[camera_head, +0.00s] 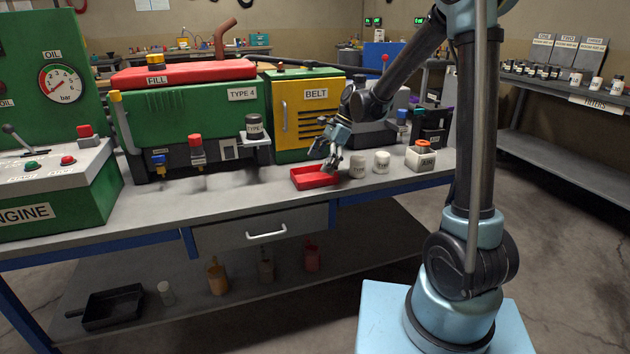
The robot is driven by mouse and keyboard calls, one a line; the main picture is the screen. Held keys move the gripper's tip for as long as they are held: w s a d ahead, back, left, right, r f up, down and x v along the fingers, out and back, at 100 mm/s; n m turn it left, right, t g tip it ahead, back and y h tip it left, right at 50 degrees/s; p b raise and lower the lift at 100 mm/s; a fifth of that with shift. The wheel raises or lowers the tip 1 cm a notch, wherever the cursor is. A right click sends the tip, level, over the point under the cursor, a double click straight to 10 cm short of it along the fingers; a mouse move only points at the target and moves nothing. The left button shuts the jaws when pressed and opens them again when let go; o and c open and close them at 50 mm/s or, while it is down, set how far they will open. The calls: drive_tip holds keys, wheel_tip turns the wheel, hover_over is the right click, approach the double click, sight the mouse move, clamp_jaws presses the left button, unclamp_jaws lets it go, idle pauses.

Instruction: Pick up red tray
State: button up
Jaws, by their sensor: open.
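The red tray (311,178) is a small shallow red tray lying flat on the grey workbench top, in front of the yellow BELT cabinet. My gripper (331,165) is open at the tray's right rear side, with its fingers pointing down. The fingers overlap the tray's right edge in the picture. I cannot tell whether they touch it. The rear right corner of the tray is partly hidden by the gripper.
Two small white containers (382,162) and a white block with an orange top (420,157) stand right of the tray. Behind are the green TYPE 4 engine (190,110) and yellow BELT cabinet (301,118). The bench front left of the tray is clear.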

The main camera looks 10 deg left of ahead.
sight(314, 172)
drive_tip(key=shift+x, duration=2.15)
drive_tip(key=c, duration=0.8)
